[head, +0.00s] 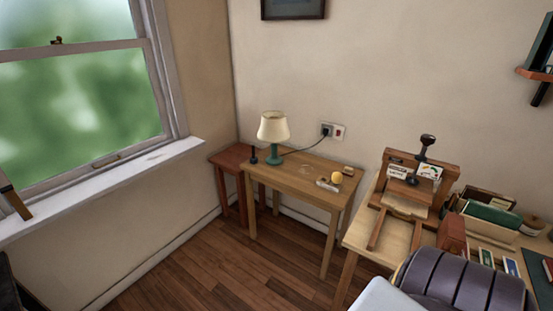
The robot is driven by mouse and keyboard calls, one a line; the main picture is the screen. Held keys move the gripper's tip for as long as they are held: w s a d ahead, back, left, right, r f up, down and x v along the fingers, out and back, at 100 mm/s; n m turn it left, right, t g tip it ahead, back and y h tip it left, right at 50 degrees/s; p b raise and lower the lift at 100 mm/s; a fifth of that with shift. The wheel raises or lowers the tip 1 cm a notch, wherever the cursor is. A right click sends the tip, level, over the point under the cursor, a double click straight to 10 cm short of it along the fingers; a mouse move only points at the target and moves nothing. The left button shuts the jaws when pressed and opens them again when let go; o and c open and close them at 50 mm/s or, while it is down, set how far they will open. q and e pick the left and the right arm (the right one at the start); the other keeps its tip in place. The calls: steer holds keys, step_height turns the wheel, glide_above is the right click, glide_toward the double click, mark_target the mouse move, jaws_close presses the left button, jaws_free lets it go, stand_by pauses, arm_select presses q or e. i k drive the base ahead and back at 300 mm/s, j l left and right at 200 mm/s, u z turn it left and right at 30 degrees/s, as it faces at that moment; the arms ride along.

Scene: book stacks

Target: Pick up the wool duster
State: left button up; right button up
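I cannot make out a wool duster for certain in the head view. A brown strip-like object with a dark, yellow-edged top (15,202) leans at the left end of the windowsill, cut off by the picture edge; I cannot tell what it is. A small orange-yellow round object (337,178) sits on the small wooden table (285,178), beside a small pale flat item (327,186).
A cream-shaded lamp (273,136) with a green base stands on the table, its cord running to a wall socket (327,131). A wooden press (415,190) and boxes of books (492,215) crowd the right workbench (365,227). The wooden floor (215,265) in front is clear.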

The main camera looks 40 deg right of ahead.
mark_target(253, 160)
steer(key=z, duration=1.15)
